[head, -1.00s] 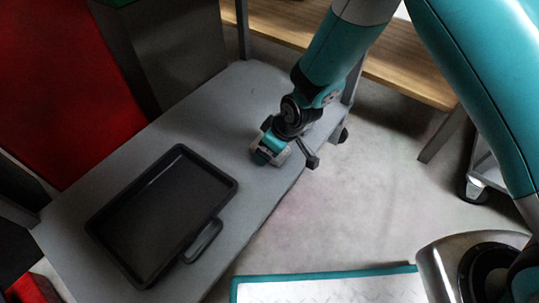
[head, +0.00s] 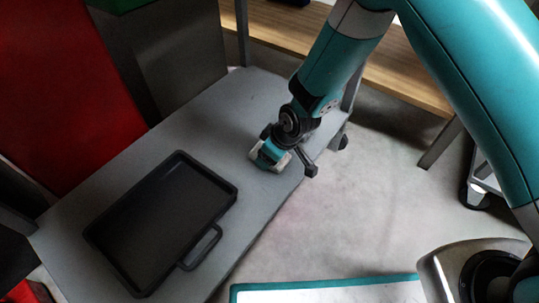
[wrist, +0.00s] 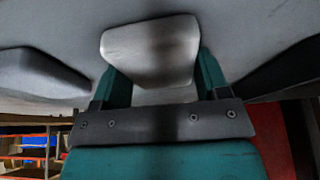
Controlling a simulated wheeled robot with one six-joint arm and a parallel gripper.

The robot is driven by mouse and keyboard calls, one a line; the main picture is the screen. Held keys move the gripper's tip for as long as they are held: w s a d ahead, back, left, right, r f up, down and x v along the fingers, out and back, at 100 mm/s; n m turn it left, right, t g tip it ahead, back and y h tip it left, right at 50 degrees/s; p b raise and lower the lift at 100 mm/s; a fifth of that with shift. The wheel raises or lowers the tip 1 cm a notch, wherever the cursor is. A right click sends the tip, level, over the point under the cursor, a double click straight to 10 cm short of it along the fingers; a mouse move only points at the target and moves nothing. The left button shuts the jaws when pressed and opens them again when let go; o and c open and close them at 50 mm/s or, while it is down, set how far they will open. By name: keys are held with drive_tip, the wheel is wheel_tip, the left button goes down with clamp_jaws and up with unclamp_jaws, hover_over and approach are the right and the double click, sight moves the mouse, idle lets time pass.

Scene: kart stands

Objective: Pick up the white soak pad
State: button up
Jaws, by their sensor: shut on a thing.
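The white soak pad (wrist: 150,52) is a pale rounded block between the two teal fingers of my gripper (wrist: 155,78) in the wrist view. The fingers are shut on its sides. In the head view my gripper (head: 268,157) is low over the grey cart top, right of the black tray. A pale edge of the pad (head: 283,163) shows there beside the fingers. Whether the pad still touches the cart top cannot be told.
The black tray (head: 128,201) with a side handle lies on the grey cart top (head: 222,124). A red panel (head: 60,95) stands at left. A wooden bench (head: 400,75) is behind. Cart top between tray and gripper is clear.

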wheel_tip(320, 180, up, 10)
drive_tip(key=p, duration=0.6)
drive_tip(key=shift+r, duration=0.15)
